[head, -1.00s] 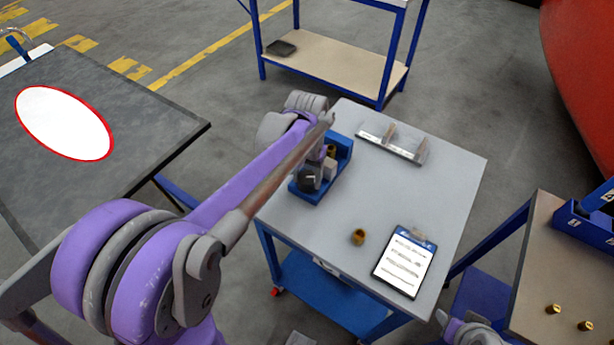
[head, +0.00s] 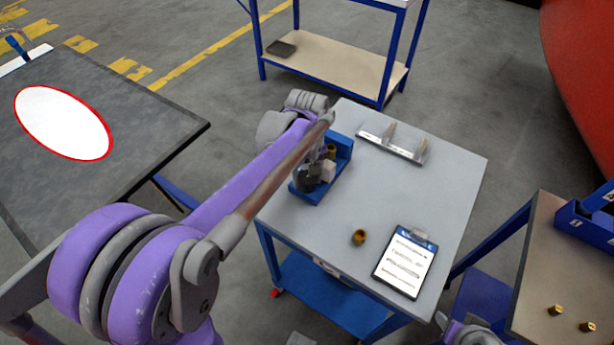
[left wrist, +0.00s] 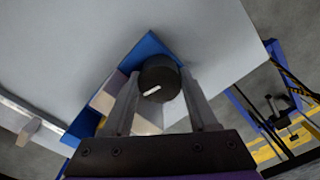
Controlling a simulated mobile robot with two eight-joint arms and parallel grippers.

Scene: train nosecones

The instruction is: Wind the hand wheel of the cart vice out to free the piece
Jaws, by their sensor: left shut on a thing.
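The cart vice (head: 341,170) is a blue block with a pale grey jaw block (head: 328,172), near the left edge of the grey cart top. A brass piece (head: 331,151) sits in it. The black round hand wheel (head: 306,178) is at the vice's near end; in the left wrist view the wheel (left wrist: 160,80) shows a white mark on its face, pointing lower left to upper right. My left gripper (left wrist: 158,90) is shut on the wheel, one finger on each side; the arm partly hides the vice in the head view.
On the cart top (head: 445,180) are a loose brass piece (head: 359,237), a clipboard (head: 405,262) and a grey rack with upright plates (head: 392,145). A bench (head: 540,270) with brass pieces and a blue bin stands at right. A dark table (head: 150,130) stands at left.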

